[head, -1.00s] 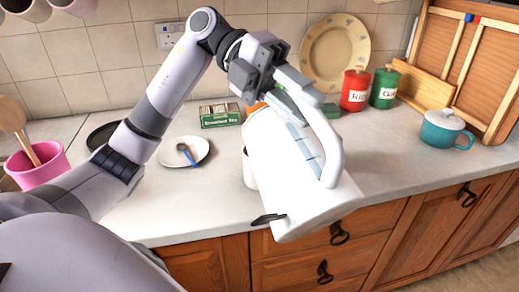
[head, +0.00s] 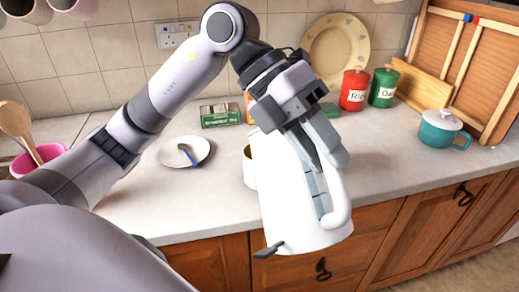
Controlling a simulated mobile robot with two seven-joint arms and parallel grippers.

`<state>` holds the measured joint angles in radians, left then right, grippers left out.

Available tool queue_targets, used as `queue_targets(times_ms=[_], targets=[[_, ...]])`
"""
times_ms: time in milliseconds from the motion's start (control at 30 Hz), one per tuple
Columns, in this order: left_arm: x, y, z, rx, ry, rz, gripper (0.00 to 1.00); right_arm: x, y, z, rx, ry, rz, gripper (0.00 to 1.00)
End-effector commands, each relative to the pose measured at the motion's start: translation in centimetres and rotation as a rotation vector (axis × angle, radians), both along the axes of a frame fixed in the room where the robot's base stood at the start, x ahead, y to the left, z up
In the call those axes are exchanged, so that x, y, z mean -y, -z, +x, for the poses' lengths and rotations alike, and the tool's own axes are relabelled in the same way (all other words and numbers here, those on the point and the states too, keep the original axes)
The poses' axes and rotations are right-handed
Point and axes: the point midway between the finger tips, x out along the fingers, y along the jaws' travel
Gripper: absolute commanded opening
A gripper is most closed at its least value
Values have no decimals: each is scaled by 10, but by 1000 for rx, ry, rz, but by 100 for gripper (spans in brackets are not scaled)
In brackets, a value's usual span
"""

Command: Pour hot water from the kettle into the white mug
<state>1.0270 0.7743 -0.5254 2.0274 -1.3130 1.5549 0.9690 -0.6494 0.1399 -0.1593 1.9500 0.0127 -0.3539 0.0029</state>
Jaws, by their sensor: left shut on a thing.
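My left gripper (head: 318,152) is shut on the handle of the white kettle (head: 288,205). The kettle hangs in front of the counter's front edge, close to the camera, and looks nearly upright with a slight tilt. Its top is partly hidden by my gripper and wrist. The white mug (head: 249,172) stands on the counter just left of and behind the kettle, which hides its right part. A brownish inside shows at its rim, but I cannot tell how full it is. My right gripper is not in view.
A white plate with a blue-handled utensil (head: 187,152) and a green tea box (head: 220,115) are left of the mug. Red (head: 354,90) and green (head: 383,88) canisters and a teal pot (head: 441,129) stand right. The counter (head: 390,145) between is clear.

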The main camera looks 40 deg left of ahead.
Motion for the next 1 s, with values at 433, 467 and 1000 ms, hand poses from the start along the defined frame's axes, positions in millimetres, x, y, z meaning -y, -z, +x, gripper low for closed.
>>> queue_targets(times_ms=[433,467,1000], targets=[[3,-3,-2,21,2,15,0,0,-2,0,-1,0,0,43],[4,-3,-2,27,2,25,0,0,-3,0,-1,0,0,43],[47,34,-27,206,11,352,0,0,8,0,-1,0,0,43]])
